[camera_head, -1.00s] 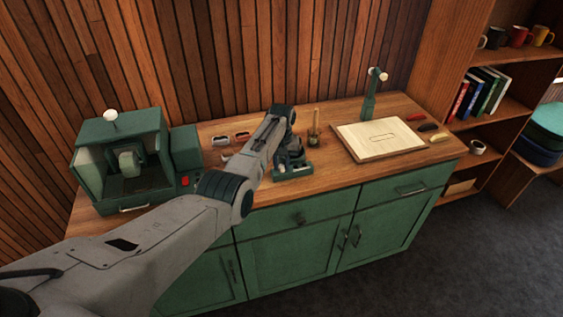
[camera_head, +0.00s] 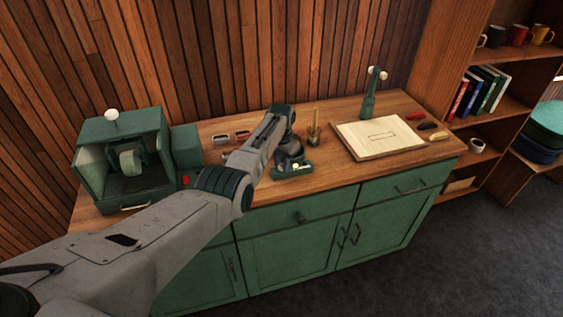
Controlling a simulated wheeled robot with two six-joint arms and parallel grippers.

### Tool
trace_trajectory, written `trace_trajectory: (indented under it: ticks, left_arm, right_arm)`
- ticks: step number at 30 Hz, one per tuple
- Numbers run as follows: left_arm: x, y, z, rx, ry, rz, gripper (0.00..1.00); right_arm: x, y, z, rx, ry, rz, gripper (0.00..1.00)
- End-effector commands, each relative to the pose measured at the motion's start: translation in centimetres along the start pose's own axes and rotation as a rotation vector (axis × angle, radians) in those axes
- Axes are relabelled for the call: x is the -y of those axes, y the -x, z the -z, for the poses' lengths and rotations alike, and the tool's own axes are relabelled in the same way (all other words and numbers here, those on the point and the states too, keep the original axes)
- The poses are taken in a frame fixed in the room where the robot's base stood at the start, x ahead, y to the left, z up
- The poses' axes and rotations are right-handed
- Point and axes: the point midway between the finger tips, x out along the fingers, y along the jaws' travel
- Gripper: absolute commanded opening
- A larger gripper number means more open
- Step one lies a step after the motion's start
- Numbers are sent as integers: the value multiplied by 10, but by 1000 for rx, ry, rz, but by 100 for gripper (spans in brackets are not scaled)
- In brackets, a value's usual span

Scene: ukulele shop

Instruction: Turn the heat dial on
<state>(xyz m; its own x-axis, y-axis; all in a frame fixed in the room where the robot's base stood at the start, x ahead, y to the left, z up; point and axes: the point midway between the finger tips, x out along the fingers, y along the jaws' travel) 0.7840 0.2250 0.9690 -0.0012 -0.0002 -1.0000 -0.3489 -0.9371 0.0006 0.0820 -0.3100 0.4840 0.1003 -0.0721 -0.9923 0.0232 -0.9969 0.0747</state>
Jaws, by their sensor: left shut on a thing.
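My left arm reaches in from the left over the workbench. Its gripper (camera_head: 291,155) is low over a small green unit (camera_head: 292,174) near the bench's front edge. The gripper is shut on a small part at this unit, apparently the heat dial. The dial itself is hidden by the gripper, so I cannot see its setting. Small pale spots show on the unit beside the fingers. My right gripper is not in view.
A green grinder-like machine (camera_head: 125,130) with a red button stands at the left. A wooden board (camera_head: 382,137) lies at the right, with a green upright tool (camera_head: 369,103) behind it. A small pot with a stick (camera_head: 314,132) stands just behind the gripper.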

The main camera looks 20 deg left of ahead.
Motion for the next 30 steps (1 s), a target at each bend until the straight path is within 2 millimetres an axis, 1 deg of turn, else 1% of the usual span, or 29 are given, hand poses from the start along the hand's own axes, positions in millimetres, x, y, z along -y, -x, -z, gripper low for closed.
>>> trace_trajectory:
  ticks: [13,14,16,17,26,30]
  left_arm:
    - [1,2,1,-5,-10,2,2]
    - [1,2,1,-5,-10,2,28]
    - [1,2,1,-4,-10,2,42]
    - [1,2,1,-4,-10,2,46]
    - [0,2,0,-2,-9,1,46]
    - [0,11,1,-4,-9,2,46]
  right_arm:
    - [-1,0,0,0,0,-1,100]
    - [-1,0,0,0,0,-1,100]
    - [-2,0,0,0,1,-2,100]
    - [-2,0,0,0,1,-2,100]
    - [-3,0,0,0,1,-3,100]
    - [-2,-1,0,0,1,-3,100]
